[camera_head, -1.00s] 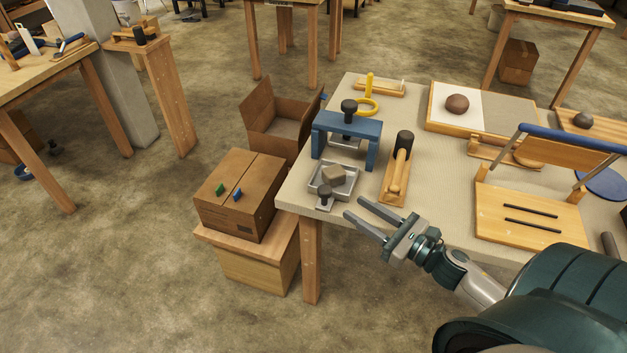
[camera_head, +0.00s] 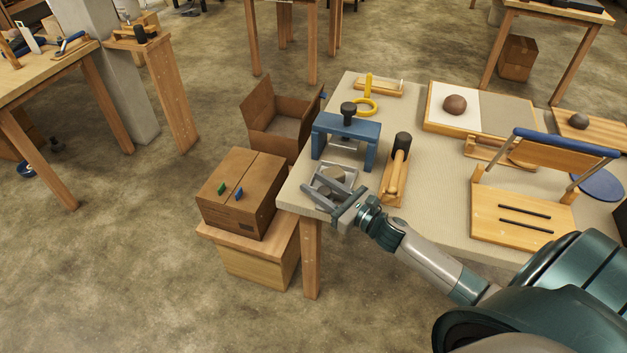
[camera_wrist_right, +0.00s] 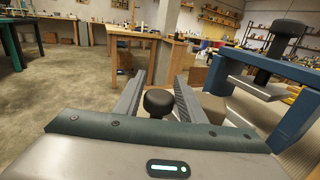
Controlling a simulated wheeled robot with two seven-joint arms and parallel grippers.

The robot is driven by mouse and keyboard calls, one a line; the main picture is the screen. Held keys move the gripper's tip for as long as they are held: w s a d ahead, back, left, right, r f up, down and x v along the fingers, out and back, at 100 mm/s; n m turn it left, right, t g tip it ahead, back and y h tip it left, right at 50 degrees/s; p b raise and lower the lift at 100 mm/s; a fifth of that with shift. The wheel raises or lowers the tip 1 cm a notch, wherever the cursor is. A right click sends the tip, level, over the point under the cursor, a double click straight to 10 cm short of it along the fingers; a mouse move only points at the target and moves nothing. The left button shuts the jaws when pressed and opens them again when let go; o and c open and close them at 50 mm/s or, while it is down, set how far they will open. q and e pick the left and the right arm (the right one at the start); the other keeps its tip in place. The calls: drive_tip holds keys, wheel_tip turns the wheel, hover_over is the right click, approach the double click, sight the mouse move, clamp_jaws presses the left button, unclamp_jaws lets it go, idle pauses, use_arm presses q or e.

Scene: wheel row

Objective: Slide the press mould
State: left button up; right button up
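The press mould is a grey square tray (camera_head: 349,170) with a tan block (camera_head: 333,174) in it, at the front left corner of the table, in front of the blue press (camera_head: 362,131). My right gripper (camera_head: 322,186) is open over the mould's near side, its fingers pointing left and partly hiding it. In the right wrist view the mould's dark round knob (camera_wrist_right: 159,103) shows between the two fingers, with a gap on the sides. The blue press frame with its black knob stands to the right there. My left gripper is not in view.
A wooden tool with a black handle (camera_head: 402,147) lies just right of the mould. A yellow ring tool (camera_head: 367,100) stands behind the press. Cardboard boxes (camera_head: 242,190) are left of the table edge.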

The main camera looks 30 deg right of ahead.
sight(318, 186)
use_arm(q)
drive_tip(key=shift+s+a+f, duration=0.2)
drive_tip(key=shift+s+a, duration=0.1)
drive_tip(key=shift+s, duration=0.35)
use_arm(e)
drive_tip(key=shift+x, duration=0.8)
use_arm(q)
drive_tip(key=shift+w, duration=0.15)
use_arm(e)
clamp_jaws()
drive_tip(key=shift+w+d, duration=0.1)
drive_tip(key=shift+d, duration=0.05)
drive_tip(key=w+d+b, duration=0.2)
drive_tip(key=d, duration=0.1)
drive_tip(key=shift+w+d, duration=0.1)
drive_tip(key=shift+w, duration=0.25)
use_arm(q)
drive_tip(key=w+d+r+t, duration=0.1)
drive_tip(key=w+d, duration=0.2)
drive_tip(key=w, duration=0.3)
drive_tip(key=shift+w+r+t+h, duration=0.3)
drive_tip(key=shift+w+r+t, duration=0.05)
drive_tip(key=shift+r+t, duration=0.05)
use_arm(e)
unclamp_jaws()
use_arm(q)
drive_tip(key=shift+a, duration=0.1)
